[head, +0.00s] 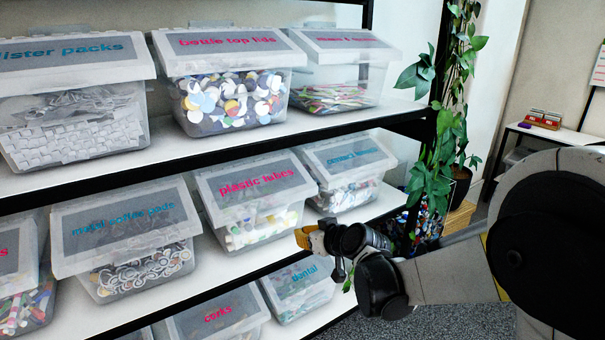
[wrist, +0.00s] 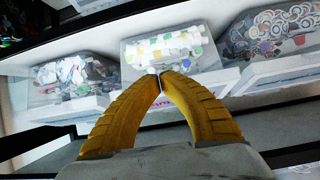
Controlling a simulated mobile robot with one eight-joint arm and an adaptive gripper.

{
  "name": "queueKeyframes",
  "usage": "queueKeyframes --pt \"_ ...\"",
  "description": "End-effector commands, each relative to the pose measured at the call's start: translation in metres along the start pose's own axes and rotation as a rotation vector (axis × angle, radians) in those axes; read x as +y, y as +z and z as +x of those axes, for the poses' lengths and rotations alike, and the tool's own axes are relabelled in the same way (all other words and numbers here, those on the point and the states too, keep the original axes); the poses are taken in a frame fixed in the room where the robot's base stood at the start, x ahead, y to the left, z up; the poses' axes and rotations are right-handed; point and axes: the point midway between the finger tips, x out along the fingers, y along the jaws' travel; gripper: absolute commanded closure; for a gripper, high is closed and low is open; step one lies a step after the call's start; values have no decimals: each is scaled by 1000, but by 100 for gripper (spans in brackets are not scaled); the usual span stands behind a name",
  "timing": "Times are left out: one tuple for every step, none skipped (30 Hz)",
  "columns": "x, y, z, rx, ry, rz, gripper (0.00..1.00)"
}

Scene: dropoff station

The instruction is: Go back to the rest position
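My gripper (head: 306,238) is in front of the shelf unit in the head view, near the lower right of the box labelled "plastic tubes" (head: 256,184). In the wrist view its two yellow fingers (wrist: 160,76) curve together and their tips meet, with nothing visible held between them. The wrist view is upside down to the shelf and shows a clear box of white, green and yellow pieces (wrist: 172,50) beyond the fingertips. My arm reaches in from the right of the head view.
The shelf unit (head: 185,166) holds several labelled clear boxes, including "bottle top lids" (head: 228,42), "corks" (head: 216,318) and "dental" (head: 303,278). A leafy plant (head: 430,190) stands beyond the shelf's right end, behind my arm. A white side table (head: 560,134) is at the far right.

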Motion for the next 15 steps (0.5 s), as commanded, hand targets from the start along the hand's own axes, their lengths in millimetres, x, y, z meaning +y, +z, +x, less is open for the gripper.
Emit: queueKeyframes --pt "2 -2 -26 -28 15 15 100" --pt "3 -2 -40 -47 25 27 100" --pt "4 -1 -60 -73 39 42 100" --pt "5 1 -75 -94 50 54 100" --pt "6 3 -89 -113 63 67 100" --pt "6 8 -109 -139 80 84 100" --pt "7 12 -124 -158 95 96 100" --pt "6 16 -138 -178 109 110 100" --pt "7 23 -157 -202 129 127 100" --pt "6 29 -172 -222 145 142 100" --pt "6 35 -186 -239 162 157 100" --pt "6 45 -205 -264 185 175 100" --pt "5 52 -218 -282 204 190 100" --pt "5 61 -232 -300 224 205 100" --pt "4 72 -250 -322 250 224 100"
